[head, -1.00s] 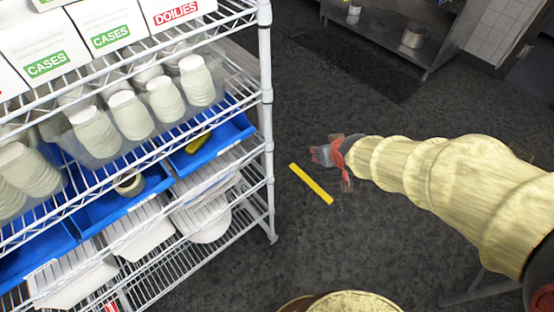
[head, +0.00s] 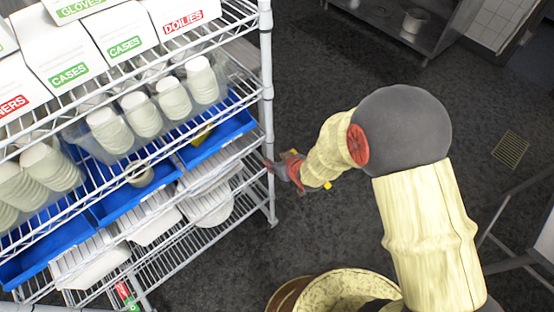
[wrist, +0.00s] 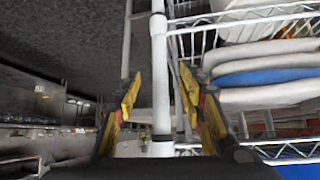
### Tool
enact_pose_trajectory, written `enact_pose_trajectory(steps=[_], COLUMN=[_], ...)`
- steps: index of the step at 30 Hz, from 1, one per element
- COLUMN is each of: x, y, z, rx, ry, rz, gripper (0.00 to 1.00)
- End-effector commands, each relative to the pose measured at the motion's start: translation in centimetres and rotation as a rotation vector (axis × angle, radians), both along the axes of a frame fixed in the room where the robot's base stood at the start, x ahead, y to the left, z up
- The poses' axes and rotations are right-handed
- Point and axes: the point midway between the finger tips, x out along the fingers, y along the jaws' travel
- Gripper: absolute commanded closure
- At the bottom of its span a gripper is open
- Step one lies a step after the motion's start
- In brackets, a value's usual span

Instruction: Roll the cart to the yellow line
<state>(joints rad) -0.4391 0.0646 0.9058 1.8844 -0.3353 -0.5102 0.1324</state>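The cart is a wire shelf rack (head: 264,60) on the left of the head view, with a pale corner post (head: 267,110) at its right front. My gripper (head: 277,170) is at this post, at about the height of the lower shelves. In the wrist view the post (wrist: 159,45) stands between the two yellow-and-black fingers of my gripper (wrist: 160,88). The fingers are apart, with a gap on each side of the post.
The shelves carry boxes (head: 125,47), cup stacks (head: 200,80) and blue bins (head: 215,140). A round tub (head: 285,295) is at the bottom centre. A steel table (head: 395,25) stands at the back, and a table frame (head: 515,235) at the right. Dark floor lies between.

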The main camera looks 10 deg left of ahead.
Motion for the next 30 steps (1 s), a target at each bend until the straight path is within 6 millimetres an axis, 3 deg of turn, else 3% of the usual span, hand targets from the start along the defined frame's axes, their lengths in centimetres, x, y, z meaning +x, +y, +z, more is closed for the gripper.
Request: enact_pose_trajectory(steps=[15,30], x=[3.6,4.1], y=[2.9,3.2], z=[-4.7,-5.2], rx=[-0.001,-0.001], ry=[0.001,0.0], rz=[0.0,-0.001], gripper=[0.6,0.64])
